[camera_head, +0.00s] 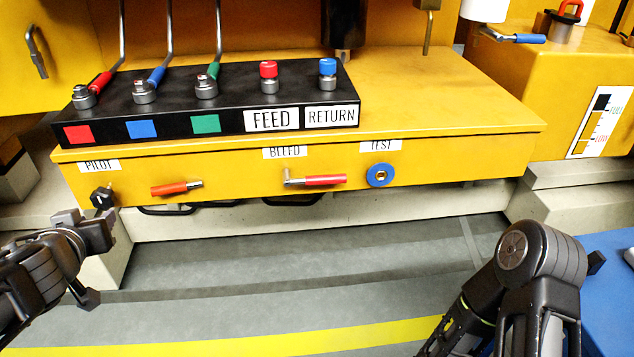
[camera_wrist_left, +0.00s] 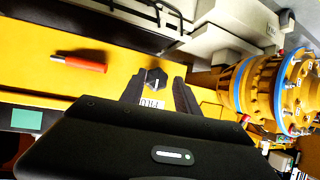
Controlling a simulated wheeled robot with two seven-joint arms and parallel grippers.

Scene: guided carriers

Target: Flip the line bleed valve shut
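The bleed valve lever (camera_head: 315,180) has a red handle and sits under the BLEED label (camera_head: 285,152) on the yellow front face in the head view. Its handle lies roughly level, pointing right from its metal pivot. My left gripper (camera_head: 88,222) is at the far left, well away from that lever, near the black PILOT knob (camera_head: 102,198). In the left wrist view, its two fingers (camera_wrist_left: 160,90) are apart and empty, with the black knob (camera_wrist_left: 155,77) showing beyond the gap. My right arm shows at lower right; its gripper is out of view.
A second, orange-red lever (camera_head: 175,188) sits between the PILOT knob and the bleed lever. A blue TEST fitting (camera_head: 380,175) is right of it. The grey floor in front is clear.

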